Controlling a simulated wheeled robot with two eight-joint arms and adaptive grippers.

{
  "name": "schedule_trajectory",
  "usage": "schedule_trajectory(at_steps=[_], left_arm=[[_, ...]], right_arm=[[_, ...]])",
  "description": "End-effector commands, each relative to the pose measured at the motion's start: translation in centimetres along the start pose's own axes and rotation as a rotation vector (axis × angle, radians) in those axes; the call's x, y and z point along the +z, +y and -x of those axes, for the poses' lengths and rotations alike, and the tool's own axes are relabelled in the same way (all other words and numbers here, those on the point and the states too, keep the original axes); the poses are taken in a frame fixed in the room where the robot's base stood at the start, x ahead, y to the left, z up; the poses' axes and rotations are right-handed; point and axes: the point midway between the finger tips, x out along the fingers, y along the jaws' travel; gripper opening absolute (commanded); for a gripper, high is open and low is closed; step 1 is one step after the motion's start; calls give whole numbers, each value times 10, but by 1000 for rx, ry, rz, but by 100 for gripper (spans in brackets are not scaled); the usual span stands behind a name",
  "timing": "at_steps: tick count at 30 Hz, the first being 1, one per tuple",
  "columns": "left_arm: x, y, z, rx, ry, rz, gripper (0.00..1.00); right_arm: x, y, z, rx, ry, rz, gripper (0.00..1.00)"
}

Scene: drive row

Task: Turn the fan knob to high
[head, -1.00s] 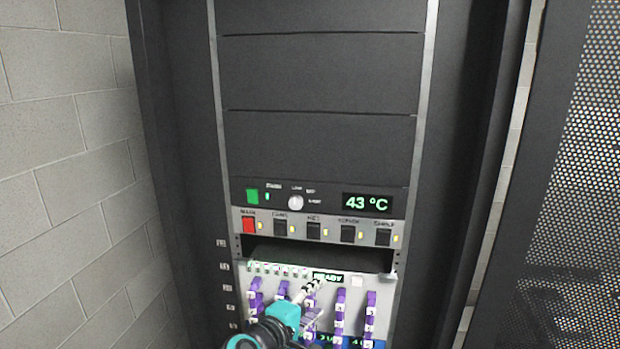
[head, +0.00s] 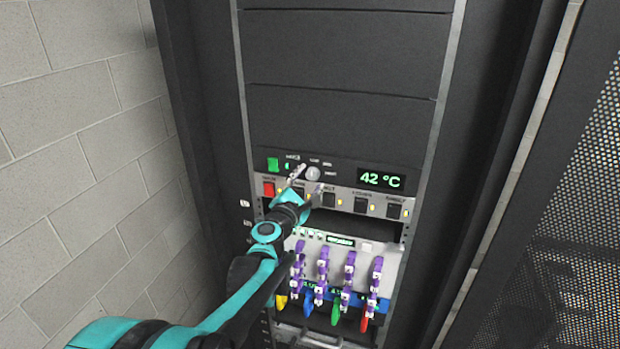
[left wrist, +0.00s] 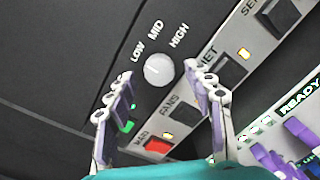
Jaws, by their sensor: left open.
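The fan knob (head: 313,173) is a small round pale knob on the dark panel, left of the temperature display. In the left wrist view the knob (left wrist: 158,70) sits below the labels LOW, MID and HIGH. I cannot tell which label it points at. My left gripper (head: 308,184) is open and empty just in front of the panel, beside and below the knob. In the left wrist view its fingers (left wrist: 160,88) are spread, with the knob beyond and between their tips, apparently untouched. My right gripper is not in view.
Below the knob is a switch row with a red main switch (head: 268,189) and several black switches. A green button (head: 273,164) is at left. The display (head: 381,180) reads 42 °C. Purple-latched modules (head: 323,265) fill the lower bay. A perforated door (head: 560,220) is at right.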

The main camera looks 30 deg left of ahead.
Motion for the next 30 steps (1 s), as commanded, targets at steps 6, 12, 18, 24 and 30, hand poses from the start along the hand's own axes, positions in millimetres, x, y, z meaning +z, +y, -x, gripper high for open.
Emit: schedule_trajectory(at_steps=[6, 12, 18, 24, 30], left_arm=[[0, -1, -11, -1, -1, -1, 53], [0, -1, -10, -1, -1, -1, 53], [0, -1, -10, -1, -1, -1, 3], [0, -1, -10, -1, -1, -6, 3], [0, -1, -10, -3, 0, -51, 3]], right_arm=[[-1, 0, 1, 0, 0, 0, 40], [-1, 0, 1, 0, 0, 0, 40], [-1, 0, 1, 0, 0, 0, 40], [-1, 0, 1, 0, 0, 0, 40], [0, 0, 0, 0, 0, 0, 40]])
